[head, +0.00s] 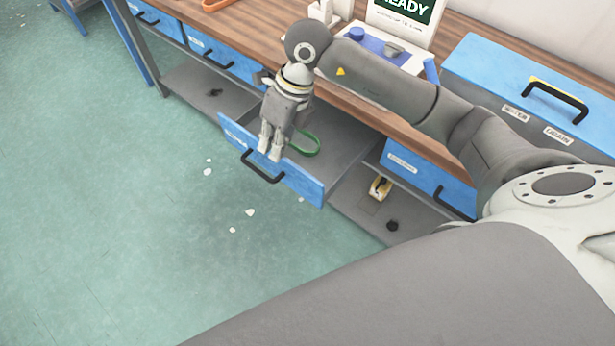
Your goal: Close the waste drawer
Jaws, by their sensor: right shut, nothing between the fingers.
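One drawer (304,183) with a blue front and a black handle stands pulled out from under the wooden bench, in the middle of the head view. A green loop (305,146) lies inside the grey drawer box. My right gripper (269,156) points down over the top edge of the drawer front, just above the handle. Its fingers are shut and hold nothing. I cannot tell whether they touch the drawer front. My left gripper is not in view.
Other blue drawers (226,58) under the bench (455,20) are shut. A lower shelf (350,222) holds a yellow-and-white item (380,187) and a dark lump (392,225). White scraps lie on the open green floor (120,200). A blue case (545,85) stands on the bench.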

